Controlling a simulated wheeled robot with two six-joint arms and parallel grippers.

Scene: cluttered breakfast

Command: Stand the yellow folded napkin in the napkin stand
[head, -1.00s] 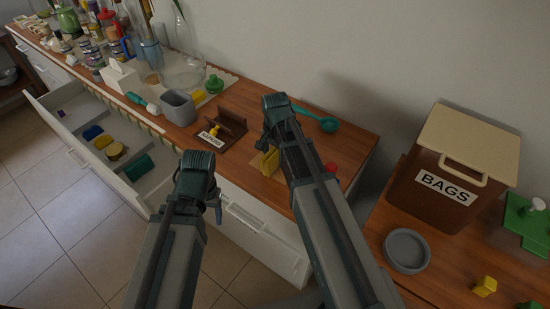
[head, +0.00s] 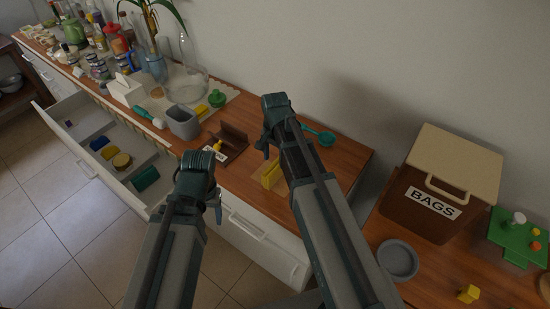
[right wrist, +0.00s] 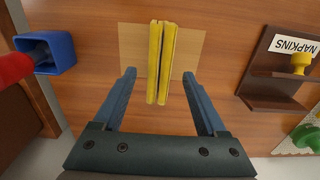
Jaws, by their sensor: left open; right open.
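The yellow folded napkin (right wrist: 161,62) shows as two close parallel yellow layers over a pale square in the right wrist view. It also shows on the counter in the head view (head: 271,175). My right gripper (right wrist: 160,84) is open, with one finger on each side of the napkin's near end and a gap on both sides. In the head view my right gripper (head: 266,140) is above the counter. The brown napkin stand (right wrist: 277,84), labelled NAPKINS, is to the right of the napkin; it also shows in the head view (head: 236,136). My left gripper (head: 216,196) is open, in front of the counter.
A small yellow object (right wrist: 302,62) is at the stand. A blue holder (right wrist: 55,54) with a red object lies left of the napkin. A grey container (head: 183,122), teal ladle (head: 320,136) and open drawer (head: 95,150) are nearby. The BAGS box (head: 440,180) is at right.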

